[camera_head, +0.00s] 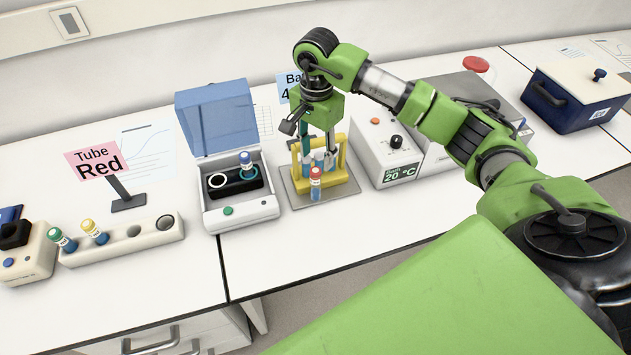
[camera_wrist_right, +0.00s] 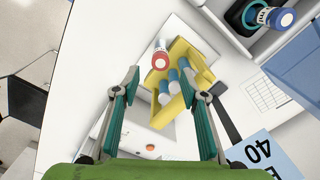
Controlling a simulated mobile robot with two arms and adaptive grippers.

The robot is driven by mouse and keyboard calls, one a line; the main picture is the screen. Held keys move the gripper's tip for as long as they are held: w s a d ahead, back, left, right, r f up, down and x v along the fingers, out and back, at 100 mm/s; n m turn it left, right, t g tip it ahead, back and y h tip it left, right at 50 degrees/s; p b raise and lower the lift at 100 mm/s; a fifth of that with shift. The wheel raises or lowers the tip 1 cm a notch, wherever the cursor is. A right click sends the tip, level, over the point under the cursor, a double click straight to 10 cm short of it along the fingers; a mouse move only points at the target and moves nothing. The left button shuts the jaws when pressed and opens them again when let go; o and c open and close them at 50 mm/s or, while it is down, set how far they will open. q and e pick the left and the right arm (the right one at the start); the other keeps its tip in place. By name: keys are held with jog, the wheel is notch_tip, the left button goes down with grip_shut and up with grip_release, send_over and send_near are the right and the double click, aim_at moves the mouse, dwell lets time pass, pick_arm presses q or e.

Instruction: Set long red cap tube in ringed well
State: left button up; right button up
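The red cap tube (camera_head: 315,183) stands upright at the front of a yellow rack (camera_head: 343,168); its red cap also shows in the right wrist view (camera_wrist_right: 160,61), near the rack's edge. My right gripper (camera_head: 315,143) is above the rack, pointing down. In the wrist view its fingers (camera_wrist_right: 174,82) are wide apart with nothing gripped. My left gripper is not in view.
At left are a pink "Tube Red" sign (camera_head: 97,160) and a white holder (camera_head: 118,245) with green- and yellow-capped tubes. A dark blue box (camera_head: 573,105) stands far right.

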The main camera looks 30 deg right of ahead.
aim_at(316, 170)
notch_tip(316, 170, down, 3)
jog(key=shift+r, duration=0.2)
notch_tip(316, 170, down, 4)
jog(key=shift+a+f+p, duration=0.1)
jog(key=shift+a+p, duration=0.05)
jog(key=shift+p, duration=1.1)
jog(key=shift+f, duration=0.55)
grip_shut()
